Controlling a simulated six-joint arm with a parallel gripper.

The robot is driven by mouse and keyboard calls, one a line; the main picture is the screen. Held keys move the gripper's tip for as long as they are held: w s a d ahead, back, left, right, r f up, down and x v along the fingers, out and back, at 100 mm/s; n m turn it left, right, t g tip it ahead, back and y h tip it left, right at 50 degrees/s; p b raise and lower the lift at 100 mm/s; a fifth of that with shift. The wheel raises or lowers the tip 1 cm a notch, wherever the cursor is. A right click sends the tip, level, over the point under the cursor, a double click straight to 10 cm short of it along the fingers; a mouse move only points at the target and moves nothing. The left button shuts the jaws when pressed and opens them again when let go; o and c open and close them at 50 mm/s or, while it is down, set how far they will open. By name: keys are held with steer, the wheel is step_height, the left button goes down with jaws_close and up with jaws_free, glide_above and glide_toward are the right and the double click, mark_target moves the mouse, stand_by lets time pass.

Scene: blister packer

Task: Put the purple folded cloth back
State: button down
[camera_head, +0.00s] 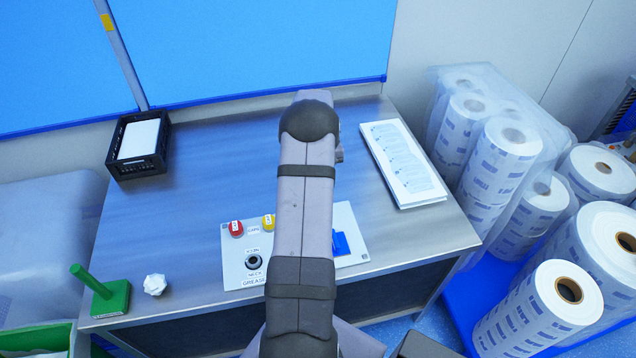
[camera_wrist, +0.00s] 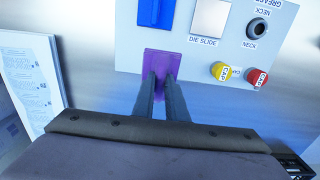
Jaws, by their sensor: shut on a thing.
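The purple folded cloth (camera_wrist: 162,62) shows in the wrist view as a small flat purple piece between and beyond my fingertips. My gripper (camera_wrist: 160,80) is shut on it. The cloth overlaps the edge of the white labelled board (camera_wrist: 205,62), just below a blue item (camera_wrist: 157,12) in the picture. Whether the cloth touches the board or hangs above it, I cannot tell. In the head view my arm hides the cloth and my gripper; the white board (camera_head: 236,268) and the blue item (camera_head: 341,244) show on either side of it.
The board bears a red cap (camera_head: 236,229), a yellow cap (camera_head: 268,222), a dark ring (camera_head: 253,262) and a grey square (camera_wrist: 209,18) labelled "DIE SLIDE". A black crate (camera_head: 125,170), printed sheets (camera_head: 403,165), a green stand (camera_head: 108,298) and a crumpled white wad (camera_head: 155,285) stand around the metal table.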

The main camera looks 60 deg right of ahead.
steer(key=shift+f+b, duration=3.2)
steer(key=shift+f, duration=1.95)
steer(key=shift+f, duration=0.3)
steer(key=c, duration=1.7)
jaws_free()
steer(key=shift+r, duration=0.1)
steer(key=shift+r+b, duration=1.4)
steer(key=shift+r, duration=2.2)
